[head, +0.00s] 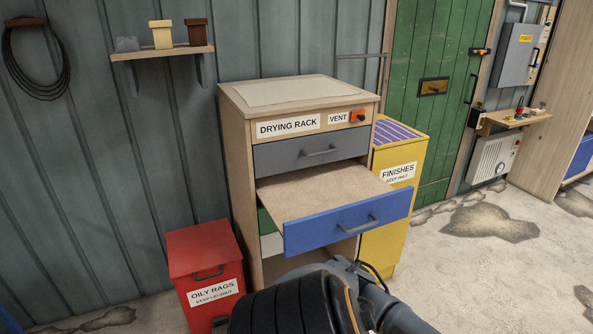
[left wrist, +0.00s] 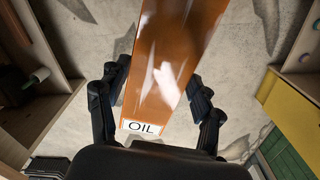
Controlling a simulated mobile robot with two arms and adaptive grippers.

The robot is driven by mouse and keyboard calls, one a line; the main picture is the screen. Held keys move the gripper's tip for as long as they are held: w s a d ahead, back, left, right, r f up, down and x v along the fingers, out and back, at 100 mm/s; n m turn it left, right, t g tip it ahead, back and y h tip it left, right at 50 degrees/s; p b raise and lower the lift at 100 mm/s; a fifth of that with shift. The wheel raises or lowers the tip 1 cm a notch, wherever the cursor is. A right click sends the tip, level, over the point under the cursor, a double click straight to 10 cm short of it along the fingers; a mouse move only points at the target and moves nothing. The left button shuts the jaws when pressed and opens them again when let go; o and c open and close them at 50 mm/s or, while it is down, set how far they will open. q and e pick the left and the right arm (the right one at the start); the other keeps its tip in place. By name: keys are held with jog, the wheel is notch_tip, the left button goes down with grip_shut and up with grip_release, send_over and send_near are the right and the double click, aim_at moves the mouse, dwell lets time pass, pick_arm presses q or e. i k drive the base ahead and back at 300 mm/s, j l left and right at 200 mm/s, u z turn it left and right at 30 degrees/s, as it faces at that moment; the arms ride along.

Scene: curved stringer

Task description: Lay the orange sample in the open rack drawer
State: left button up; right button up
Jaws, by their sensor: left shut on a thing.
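The orange sample (left wrist: 170,60) is a long glossy orange panel with a white label reading OIL at its near end. My left gripper (left wrist: 160,88) is shut on it in the left wrist view, with a dark finger on each side. The sample does not show in the head view. The open rack drawer (head: 347,222) has a blue front with a grey handle and is pulled out of the drying rack (head: 240,175). Its wood-coloured inside looks empty. My right gripper is in neither view.
A grey drawer (head: 290,153) above the open one is shut. A red oily rags bin (head: 203,262) stands left of the rack, a yellow finishes cabinet (head: 405,153) right of it. A dark part of my arm fills the lower middle. Floor at right is clear.

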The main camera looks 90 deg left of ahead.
aim_at(335, 198)
jog(key=i+j+u, duration=0.1)
jog(key=u, duration=2)
